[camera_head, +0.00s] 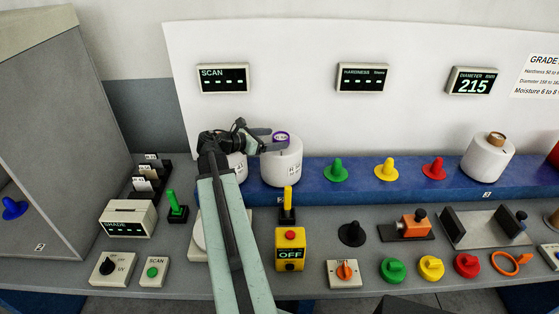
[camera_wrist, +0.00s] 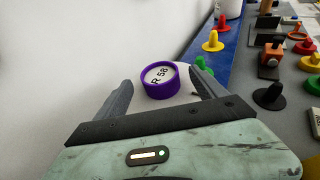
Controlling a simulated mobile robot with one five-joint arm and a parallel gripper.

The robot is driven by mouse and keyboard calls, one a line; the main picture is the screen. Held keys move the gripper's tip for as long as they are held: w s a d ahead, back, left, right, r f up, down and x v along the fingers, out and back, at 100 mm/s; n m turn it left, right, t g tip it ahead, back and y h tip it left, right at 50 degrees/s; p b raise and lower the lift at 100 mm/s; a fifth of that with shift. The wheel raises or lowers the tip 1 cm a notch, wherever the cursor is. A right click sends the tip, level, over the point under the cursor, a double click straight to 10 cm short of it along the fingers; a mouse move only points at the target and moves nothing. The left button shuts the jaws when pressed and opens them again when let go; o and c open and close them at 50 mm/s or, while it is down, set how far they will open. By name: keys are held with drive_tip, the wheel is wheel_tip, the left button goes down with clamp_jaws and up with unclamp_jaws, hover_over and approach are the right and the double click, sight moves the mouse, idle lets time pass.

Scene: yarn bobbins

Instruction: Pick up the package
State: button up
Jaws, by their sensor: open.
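A white yarn package (camera_head: 283,166) with a purple core end on top stands on the blue shelf in the head view. In the wrist view its purple-rimmed core (camera_wrist: 160,91) shows a white top marked "R 58". My gripper (camera_head: 268,140) is at the top of this package. In the wrist view my gripper (camera_wrist: 162,72) is open, with one finger left and one right of the purple core. Whether the fingers touch it cannot be told. A second white package (camera_head: 238,166) is mostly hidden behind my arm.
Another white package (camera_head: 487,157) with a brown core stands at the right of the shelf. Green (camera_head: 338,171), yellow (camera_head: 386,170) and red (camera_head: 434,169) pegs stand between. A white panel (camera_head: 300,80) with displays rises behind. Controls, including an OFF box (camera_head: 290,251), fill the front bench.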

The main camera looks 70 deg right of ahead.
sight(281, 136)
drive_tip(key=x, duration=0.4)
drive_tip(key=shift+b, duration=0.4)
drive_tip(key=shift+r, duration=0.1)
clamp_jaws()
wheel_tip(281, 136, up, 10)
drive_tip(key=p, duration=1)
drive_tip(key=shift+r, duration=0.1)
